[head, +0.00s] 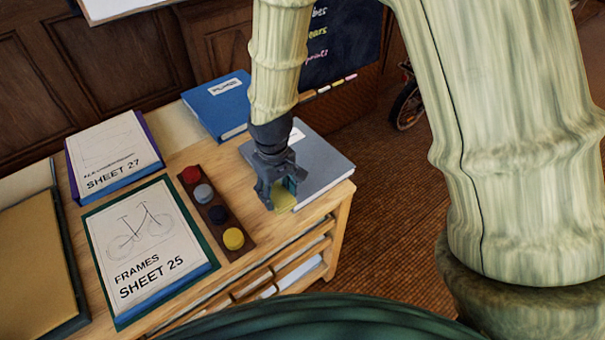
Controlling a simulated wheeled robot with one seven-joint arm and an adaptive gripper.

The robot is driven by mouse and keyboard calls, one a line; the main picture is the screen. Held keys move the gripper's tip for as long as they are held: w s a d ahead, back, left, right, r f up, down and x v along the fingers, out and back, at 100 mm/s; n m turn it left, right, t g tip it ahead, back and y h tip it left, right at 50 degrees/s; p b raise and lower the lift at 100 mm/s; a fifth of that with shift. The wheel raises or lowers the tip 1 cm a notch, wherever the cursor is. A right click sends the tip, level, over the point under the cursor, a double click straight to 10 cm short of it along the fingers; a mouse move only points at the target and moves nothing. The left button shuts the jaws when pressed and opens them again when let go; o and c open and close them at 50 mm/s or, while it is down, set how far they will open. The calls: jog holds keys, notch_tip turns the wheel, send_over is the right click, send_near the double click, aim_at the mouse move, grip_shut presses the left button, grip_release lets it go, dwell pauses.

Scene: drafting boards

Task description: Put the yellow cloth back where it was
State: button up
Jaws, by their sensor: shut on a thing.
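The yellow cloth (285,199) shows as a small yellow patch at the fingertips of my gripper (279,196). My gripper points down and is shut on the cloth, near the right front part of the wooden cabinet top (240,262). The grey book (322,172) lies just behind and to the right of the cloth. My fingers hide part of the cloth and part of the book. I cannot tell whether the cloth touches the book or the wood.
A dark strip (206,205) with red, grey, dark and yellow round pieces lies left of my gripper. Sheet 25 (140,240), Sheet 27 (112,157) and a blue book (218,104) lie around it. The cabinet's right edge is close. A chalkboard (342,38) stands behind.

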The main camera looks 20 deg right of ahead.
jog(key=w+d+p, duration=0.1)
jog(key=w+d, duration=0.2)
jog(key=w, duration=0.1)
jog(key=w+d+f+p, duration=0.1)
jog(key=w+d, duration=0.2)
jog(key=w, duration=0.1)
jog(key=w+d+p, duration=0.2)
jog(key=w+d, duration=0.2)
jog(key=shift+f, duration=0.55)
jog(key=shift+f+p, duration=0.8)
jog(key=shift+f, duration=0.85)
jog(key=shift+f, duration=0.15)
jog(key=o, duration=1)
jog(key=shift+c, duration=0.2)
notch_tip(320, 180, up, 12)
jog(key=b, duration=0.3)
jog(key=shift+r, duration=0.2)
